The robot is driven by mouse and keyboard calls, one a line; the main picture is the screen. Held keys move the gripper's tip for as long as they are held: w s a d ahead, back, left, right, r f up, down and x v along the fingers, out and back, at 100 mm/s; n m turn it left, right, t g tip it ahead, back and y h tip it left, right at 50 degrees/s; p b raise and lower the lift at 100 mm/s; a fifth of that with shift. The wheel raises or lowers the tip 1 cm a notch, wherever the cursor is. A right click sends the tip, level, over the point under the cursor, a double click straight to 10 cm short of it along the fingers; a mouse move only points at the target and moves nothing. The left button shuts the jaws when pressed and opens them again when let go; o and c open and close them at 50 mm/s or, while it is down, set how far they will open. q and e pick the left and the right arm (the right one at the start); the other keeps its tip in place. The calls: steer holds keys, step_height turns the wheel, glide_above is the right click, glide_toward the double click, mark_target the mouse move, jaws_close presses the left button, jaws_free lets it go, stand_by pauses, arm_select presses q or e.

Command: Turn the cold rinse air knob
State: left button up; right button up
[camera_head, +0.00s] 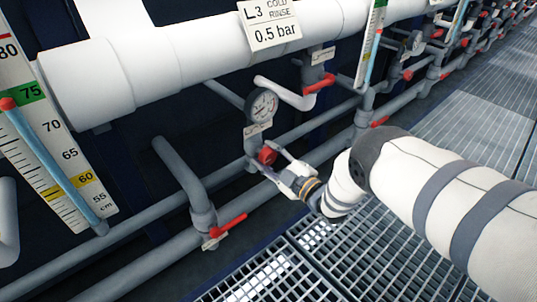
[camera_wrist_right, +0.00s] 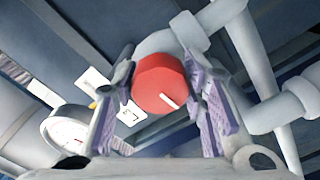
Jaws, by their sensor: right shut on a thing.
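The cold rinse air knob is a round red knob (camera_head: 267,156) on a grey pipe, below a round pressure gauge (camera_head: 263,105). A sign reading "L3 COLD RINSE 0.5 bar" (camera_head: 270,24) hangs on the white pipe above. My right gripper (camera_head: 285,170) reaches the knob from the lower right. In the right wrist view the red knob (camera_wrist_right: 162,84) sits between the two purple-padded fingers (camera_wrist_right: 165,95), which are shut on it. A white mark on its face points to the lower right. My left gripper is not in view.
Grey pipes with red-handled valves (camera_head: 229,226) run below and beside the knob. Level scales (camera_head: 45,140) stand at the left and upper right. A thick white pipe (camera_head: 180,55) crosses above. Metal grating floor (camera_head: 390,255) lies open at the lower right.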

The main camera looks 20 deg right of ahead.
steer(key=n, duration=0.4)
steer(key=shift+p, duration=0.3)
steer(key=shift+n, duration=1.8)
steer(key=shift+d, duration=0.1)
steer(key=o, duration=1.2)
steer(key=shift+c, duration=0.2)
steer(key=v, duration=1.2)
